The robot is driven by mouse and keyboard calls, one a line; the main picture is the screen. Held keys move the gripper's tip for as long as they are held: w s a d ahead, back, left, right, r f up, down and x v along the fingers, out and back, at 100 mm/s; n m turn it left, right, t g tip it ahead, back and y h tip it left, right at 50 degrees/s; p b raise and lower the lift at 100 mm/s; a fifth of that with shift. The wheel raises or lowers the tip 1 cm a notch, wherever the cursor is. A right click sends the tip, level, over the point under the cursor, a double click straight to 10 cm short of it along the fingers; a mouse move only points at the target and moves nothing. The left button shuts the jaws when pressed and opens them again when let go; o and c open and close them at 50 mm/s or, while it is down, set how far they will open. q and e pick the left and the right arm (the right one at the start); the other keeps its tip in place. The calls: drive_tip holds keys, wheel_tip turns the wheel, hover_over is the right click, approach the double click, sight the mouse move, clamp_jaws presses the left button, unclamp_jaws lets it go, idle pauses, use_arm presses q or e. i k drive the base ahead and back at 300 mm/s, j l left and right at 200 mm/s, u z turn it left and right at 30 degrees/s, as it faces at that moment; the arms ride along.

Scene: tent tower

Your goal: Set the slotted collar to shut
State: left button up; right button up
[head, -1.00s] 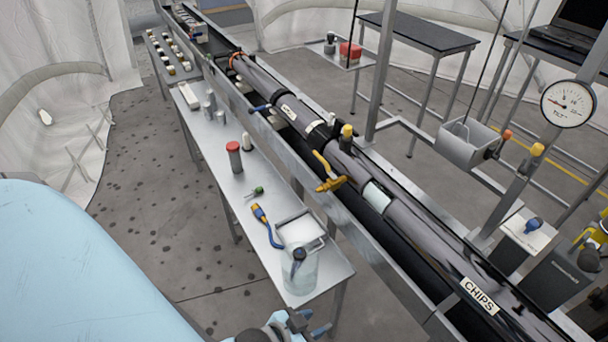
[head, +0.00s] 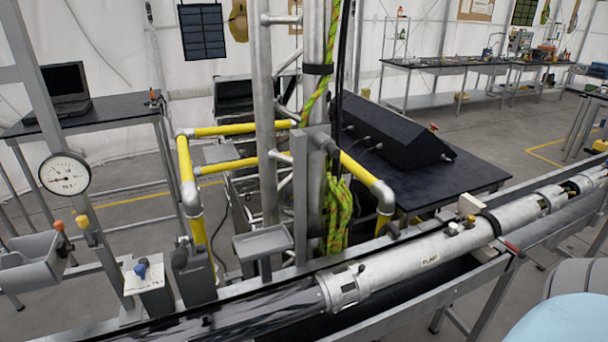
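A silver collar (head: 340,289) with dark slot-like openings sits around the long pipe at the lower middle of the head view. It lies where the dark, glossy tube (head: 250,312) meets the silver pipe section (head: 400,268). A small dark knob (head: 361,268) stands on its upper side. I cannot tell from here whether the collar is open or shut. Neither of my grippers shows in the head view, and nothing of mine touches the collar.
The pipe lies in a long metal trough. Behind it stand a metal mast with a green rope (head: 339,210), yellow railings (head: 242,129) and a black sloped console (head: 390,135). A round gauge (head: 65,174) and a grey bin (head: 33,262) are at left.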

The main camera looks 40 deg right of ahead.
sight(332, 282)
drive_tip(key=z, duration=1.55)
drive_tip(key=j+u, duration=0.3)
